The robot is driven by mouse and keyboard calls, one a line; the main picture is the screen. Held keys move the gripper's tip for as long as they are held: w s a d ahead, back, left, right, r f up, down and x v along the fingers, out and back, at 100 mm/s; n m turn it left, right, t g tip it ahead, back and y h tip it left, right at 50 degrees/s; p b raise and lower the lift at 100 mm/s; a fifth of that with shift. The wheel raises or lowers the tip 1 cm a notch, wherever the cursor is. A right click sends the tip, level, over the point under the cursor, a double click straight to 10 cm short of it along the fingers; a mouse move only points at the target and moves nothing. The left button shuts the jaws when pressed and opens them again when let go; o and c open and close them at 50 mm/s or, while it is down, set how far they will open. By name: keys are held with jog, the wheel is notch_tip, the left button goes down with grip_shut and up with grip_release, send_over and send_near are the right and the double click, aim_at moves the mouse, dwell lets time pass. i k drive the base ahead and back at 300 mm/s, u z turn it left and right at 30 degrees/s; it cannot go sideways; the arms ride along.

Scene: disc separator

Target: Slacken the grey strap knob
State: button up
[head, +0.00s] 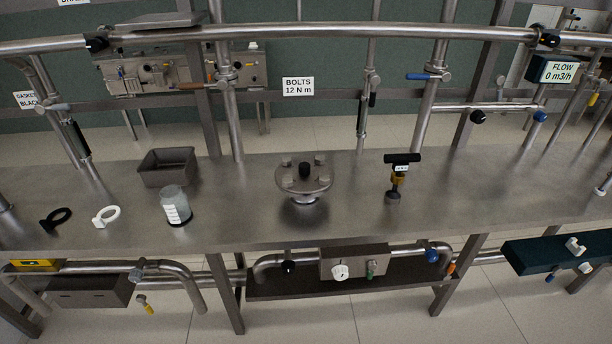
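I cannot tell for certain which part is the grey strap knob. A pale grey wing-shaped knob (575,246) sits on top of a dark teal box (540,252) at the lower right. A second small pale knob (585,268) is on the front of that box. Whether any strap is tight or loose is too small to tell. My gripper does not show in the head view.
A steel bench (350,220) carries a bolted flange (304,178), a black-handled tool (400,175), a jar (175,205), a metal tray (167,167) and black (56,218) and white (106,216) rings. Pipes (300,31) cross above. Floor (370,310) shows below.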

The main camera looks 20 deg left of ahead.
aim_at(136, 275)
jog(key=u, duration=2.25)
